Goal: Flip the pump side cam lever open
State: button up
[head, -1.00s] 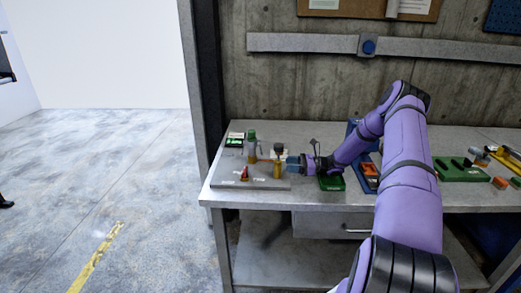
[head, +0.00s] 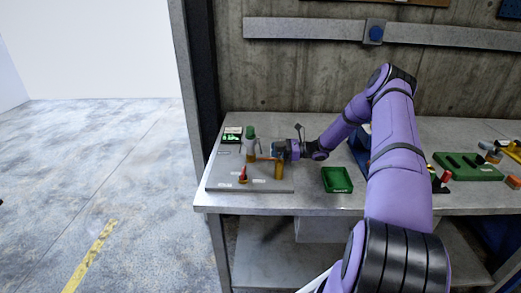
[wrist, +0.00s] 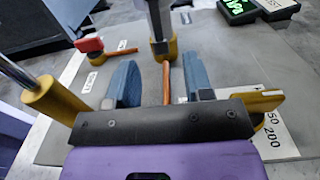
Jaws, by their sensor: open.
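In the wrist view, my gripper (wrist: 160,72) is open, with its two blue fingers apart. A thin orange-brown lever (wrist: 166,82) lies between the fingers, with a gap on each side. Its far end meets a brass collar (wrist: 163,48) at the foot of an upright grey cylinder; its near end is hidden behind my gripper. I cannot read a label naming this lever. The orange lever (head: 265,158) shows small there.
A red-topped fitting (wrist: 89,46) with another orange lever (wrist: 121,52) stands on the grey plate (wrist: 220,55). A brass fitting with a metal rod (wrist: 50,98) is close at the left. A green display (head: 232,135) is at the back. A green tray (head: 337,180) sits right of the plate.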

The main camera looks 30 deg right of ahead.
jog(key=x, duration=0.6)
jog(key=shift+w+a, duration=0.15)
jog(key=shift+a, duration=0.05)
grip_shut()
